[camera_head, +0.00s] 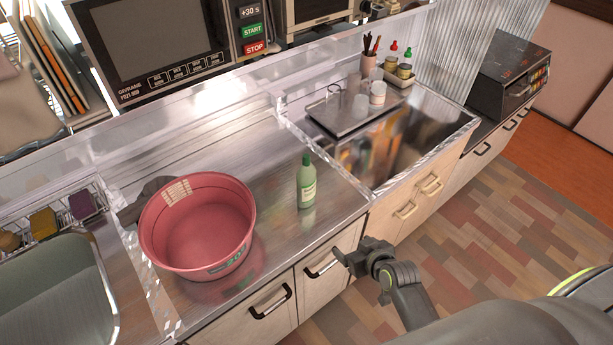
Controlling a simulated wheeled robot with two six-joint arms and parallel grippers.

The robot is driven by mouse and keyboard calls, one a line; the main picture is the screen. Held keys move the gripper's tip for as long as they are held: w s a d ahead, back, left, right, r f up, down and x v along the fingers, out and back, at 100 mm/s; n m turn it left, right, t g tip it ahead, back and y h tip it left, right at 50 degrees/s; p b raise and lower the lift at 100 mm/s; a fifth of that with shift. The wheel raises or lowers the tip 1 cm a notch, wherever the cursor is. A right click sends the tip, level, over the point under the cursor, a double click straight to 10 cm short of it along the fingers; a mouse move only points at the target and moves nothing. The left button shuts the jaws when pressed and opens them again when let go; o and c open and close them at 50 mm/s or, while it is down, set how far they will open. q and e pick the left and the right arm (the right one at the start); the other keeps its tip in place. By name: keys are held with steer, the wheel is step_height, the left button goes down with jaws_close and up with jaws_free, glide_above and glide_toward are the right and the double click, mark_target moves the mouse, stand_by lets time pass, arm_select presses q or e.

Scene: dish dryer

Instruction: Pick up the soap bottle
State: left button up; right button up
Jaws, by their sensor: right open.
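The soap bottle (307,185) is green with a pale label and a dark green cap. It stands upright on the steel counter, right of the pink basin and near the counter's front edge. My right gripper (342,263) is in front of the counter, below and to the right of the bottle and apart from it. It is open, with nothing seen between its fingers. My left gripper is out of view.
A pink basin (170,251) stands left of the bottle. A sink (70,300) is at the lower left. A metal tray (333,124) with cups lies at the back right. The counter (262,150) behind the bottle is clear. Drawer handles (322,269) stick out along the front.

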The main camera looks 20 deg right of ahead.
mark_target(312, 178)
steer(key=w+a+r+n+t+y+p, duration=0.1)
steer(key=a+r+t, duration=0.1)
steer(key=r, duration=0.8)
steer(key=w+a+r+n+t+y+p, duration=0.1)
steer(key=w+a+r, duration=0.1)
steer(key=r, duration=0.8)
steer(key=p+x, duration=0.1)
steer(key=x, duration=0.5)
steer(key=p+x, duration=0.1)
steer(key=x, duration=0.4)
steer(key=shift+w+f, duration=0.25)
steer(key=shift+f, duration=0.1)
steer(key=shift+w+a+f+p, duration=0.1)
steer(key=shift+w+a+p, duration=0.2)
steer(key=shift+w+p, duration=0.25)
steer(key=shift+p+x, duration=0.35)
steer(key=shift+x, duration=1.7)
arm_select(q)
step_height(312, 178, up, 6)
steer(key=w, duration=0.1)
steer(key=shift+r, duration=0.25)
arm_select(e)
steer(key=shift+s+a+f, duration=0.1)
steer(key=shift+a, duration=0.1)
